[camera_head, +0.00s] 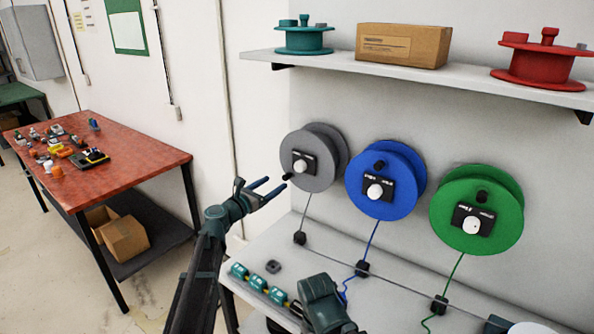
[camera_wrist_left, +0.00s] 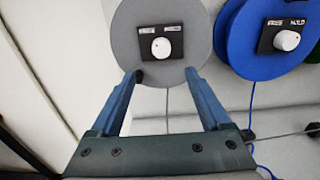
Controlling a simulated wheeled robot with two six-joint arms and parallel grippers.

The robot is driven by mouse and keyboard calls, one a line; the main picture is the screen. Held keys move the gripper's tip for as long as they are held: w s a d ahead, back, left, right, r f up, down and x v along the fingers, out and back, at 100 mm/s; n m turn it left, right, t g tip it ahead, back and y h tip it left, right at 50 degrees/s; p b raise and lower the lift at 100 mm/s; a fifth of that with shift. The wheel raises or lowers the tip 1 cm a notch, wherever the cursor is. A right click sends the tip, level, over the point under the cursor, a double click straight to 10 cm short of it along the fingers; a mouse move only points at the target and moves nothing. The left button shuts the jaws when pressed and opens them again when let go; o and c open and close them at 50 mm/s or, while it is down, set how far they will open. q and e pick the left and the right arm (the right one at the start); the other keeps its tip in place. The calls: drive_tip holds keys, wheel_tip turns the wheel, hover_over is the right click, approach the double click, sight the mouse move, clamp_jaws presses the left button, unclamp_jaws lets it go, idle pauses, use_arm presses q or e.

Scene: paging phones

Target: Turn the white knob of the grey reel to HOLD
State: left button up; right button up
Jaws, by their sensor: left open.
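The grey reel (camera_head: 325,140) is mounted on the wall, left of two others. The plate carries two words, too small to read, and I cannot tell where the knob points. My left gripper (camera_head: 276,184) is open and empty, left of and below the knob, apart from it. In the left wrist view the fingers (camera_wrist_left: 162,76) reach toward the reel's lower part, with a black peg (camera_wrist_left: 137,77) by the left fingertip.
A blue reel (camera_head: 408,165) and a green reel (camera_head: 508,205) hang to the right, with similar knobs. A shelf (camera_head: 345,62) above holds a teal reel, a box and a red reel. A red table (camera_head: 130,150) stands at left. Cords run down to the bench.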

sight(298, 168)
use_arm(q)
drive_tip(key=x, duration=1.3)
drive_tip(key=shift+w+d, duration=0.25)
drive_tip(key=shift+d, duration=0.05)
clamp_jaws()
